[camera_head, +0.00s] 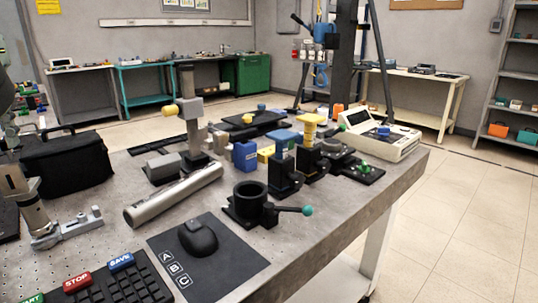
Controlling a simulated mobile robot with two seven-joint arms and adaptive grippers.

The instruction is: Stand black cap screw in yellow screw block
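A taller stepped yellow piece (309,128) stands on a black mount farther right. I cannot tell which of these is the yellow screw block, and holes are too small to see. I cannot make out a black cap screw among the many dark parts. I cannot identify either of my grippers in the head view.
The bench (215,207) is crowded. A metal cylinder (174,196), a black cup fixture with a teal-knobbed handle (261,203), a mouse on a black mat (198,238), a keyboard (118,287) and a black bag (66,163) occupy it. Its right front strip is clear.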

